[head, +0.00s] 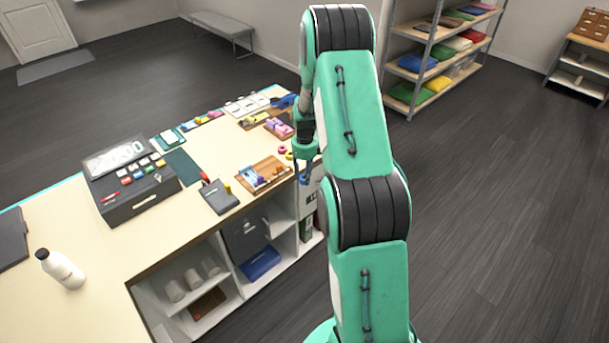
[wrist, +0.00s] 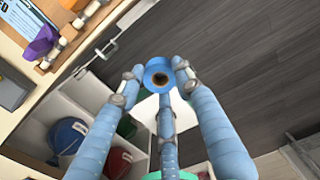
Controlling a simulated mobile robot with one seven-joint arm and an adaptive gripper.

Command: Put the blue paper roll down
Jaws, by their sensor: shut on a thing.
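The blue paper roll (wrist: 159,67) is a small ring with a dark brown core, seen end-on in the wrist view. My gripper (wrist: 158,78) has blue-grey fingers closed around it, one on each side and one below. The roll shows against the dark floor, just right of the counter's edge. In the head view my gripper (head: 304,177) is at the right end of the counter (head: 215,150), and I cannot clearly make out the roll there.
A wooden tray (head: 264,174) with small items lies on the counter near my gripper. Open shelves below hold cups and a blue box (head: 260,262). Bare counter lies in front.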

